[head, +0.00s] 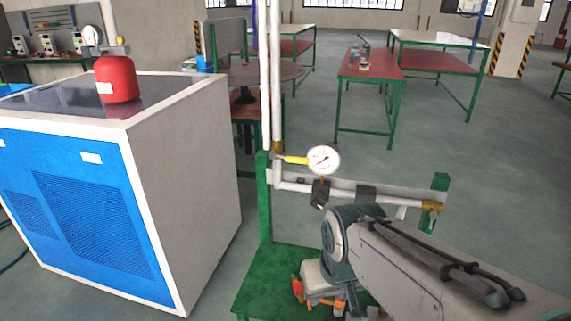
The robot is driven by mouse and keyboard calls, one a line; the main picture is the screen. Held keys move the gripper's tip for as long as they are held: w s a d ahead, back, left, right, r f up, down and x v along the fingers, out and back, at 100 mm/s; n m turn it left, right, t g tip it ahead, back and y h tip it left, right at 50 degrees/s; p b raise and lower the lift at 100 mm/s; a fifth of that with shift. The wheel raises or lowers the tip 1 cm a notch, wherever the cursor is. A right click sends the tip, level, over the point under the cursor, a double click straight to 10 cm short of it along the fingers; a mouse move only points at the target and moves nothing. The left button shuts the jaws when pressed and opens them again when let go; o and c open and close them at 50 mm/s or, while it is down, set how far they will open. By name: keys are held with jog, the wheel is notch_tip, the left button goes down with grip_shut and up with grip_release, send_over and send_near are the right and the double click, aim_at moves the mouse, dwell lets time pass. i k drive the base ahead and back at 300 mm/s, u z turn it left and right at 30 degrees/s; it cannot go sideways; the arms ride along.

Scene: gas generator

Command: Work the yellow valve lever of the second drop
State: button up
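A yellow valve lever (293,160) lies roughly level on the white pipework, just left of a round white pressure gauge (323,158). A brass-coloured fitting (431,205) sits at the right end of the horizontal pipe. Which drop the lever belongs to is not clear from this view. My arm reaches in from the lower right, and its wrist is below the gauge. My gripper (318,301), with orange parts, is low over the green base, well below the lever and apart from it. Its fingertips are partly hidden, and I cannot tell whether it is open.
Vertical white pipes (276,80) and a green post (264,205) stand left of the gauge. A blue and grey cabinet (190,160) bearing a red tank (116,79) fills the left. Red-topped tables (371,65) stand behind, with open floor between.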

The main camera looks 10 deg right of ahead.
aim_at(291, 159)
jog(key=u, duration=0.8)
jog(key=i, duration=0.4)
